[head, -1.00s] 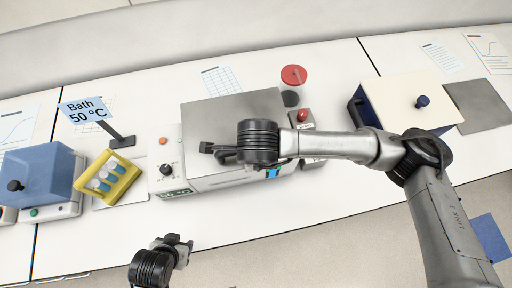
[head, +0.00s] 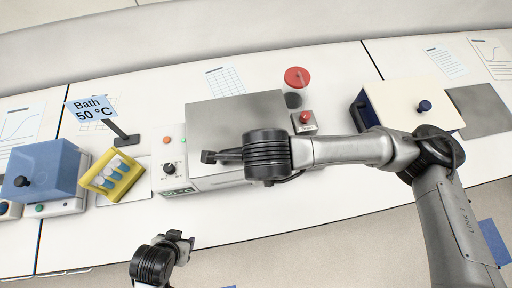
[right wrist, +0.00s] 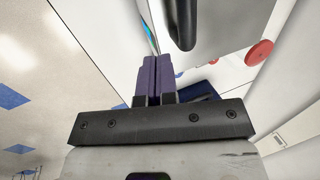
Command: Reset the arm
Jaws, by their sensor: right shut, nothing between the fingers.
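My right arm reaches in from the right in the head view. My left gripper (head: 183,241) is at the bottom of the head view, in front of the bench edge and apart from everything on the bench. Its fingers are too small to tell whether they are open.
On the white bench (head: 255,215) stand a blue-lidded device (head: 45,170), a yellow tube rack (head: 112,175), a "Bath 50 °C" sign (head: 91,108), a red emergency button (head: 305,118), a red disc (head: 297,77) and a cream-topped blue box (head: 405,100). The front strip is clear.

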